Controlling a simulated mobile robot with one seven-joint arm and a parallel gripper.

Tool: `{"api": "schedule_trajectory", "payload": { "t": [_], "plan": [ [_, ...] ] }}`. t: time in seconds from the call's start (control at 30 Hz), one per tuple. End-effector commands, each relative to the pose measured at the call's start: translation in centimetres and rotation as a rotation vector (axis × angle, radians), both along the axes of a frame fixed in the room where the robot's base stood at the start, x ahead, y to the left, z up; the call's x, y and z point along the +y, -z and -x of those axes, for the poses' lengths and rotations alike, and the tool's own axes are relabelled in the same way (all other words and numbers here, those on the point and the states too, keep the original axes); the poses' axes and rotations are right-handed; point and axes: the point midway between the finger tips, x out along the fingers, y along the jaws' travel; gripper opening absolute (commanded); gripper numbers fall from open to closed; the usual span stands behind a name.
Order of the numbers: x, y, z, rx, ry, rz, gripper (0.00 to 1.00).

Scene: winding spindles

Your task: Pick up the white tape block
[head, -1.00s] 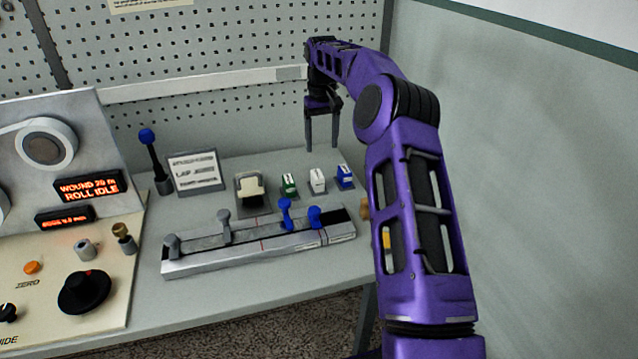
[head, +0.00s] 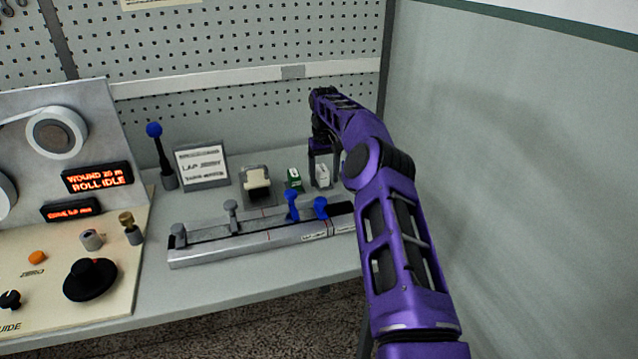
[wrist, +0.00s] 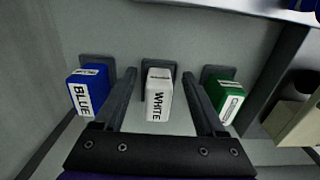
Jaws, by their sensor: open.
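The white tape block (wrist: 158,97), labelled "WHITE", stands upright on a small dark base in the middle of the wrist view. It also shows in the head view (head: 322,176), right of the green block. My gripper (wrist: 160,82) is open, with one finger on each side of the white block. In the wrist view gaps show between the block and both fingers, and I cannot tell the exact height of the fingertips. In the head view my gripper (head: 322,170) is pointed down around the white block.
The blue block (wrist: 88,92) and green block (wrist: 228,98) stand close outside my fingers. A grey rail with levers (head: 250,245) lies in front of the blocks. A wall is close on the right.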

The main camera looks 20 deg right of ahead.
Motion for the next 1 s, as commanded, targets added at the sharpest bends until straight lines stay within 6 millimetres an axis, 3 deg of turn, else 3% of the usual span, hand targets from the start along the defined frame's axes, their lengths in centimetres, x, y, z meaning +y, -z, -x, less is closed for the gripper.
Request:
{"api": "schedule_trajectory", "payload": {
  "t": [0.27,0.67,1.0],
  "plan": [
    [-0.07,0.14,-0.04,0.0,0.001,0.0,0.71],
    [-0.06,0.13,-0.03,0.0,0.0,0.0,0.0],
    [-0.06,-0.06,-0.05,-0.001,0.001,0.0,0.0]
  ]
}}
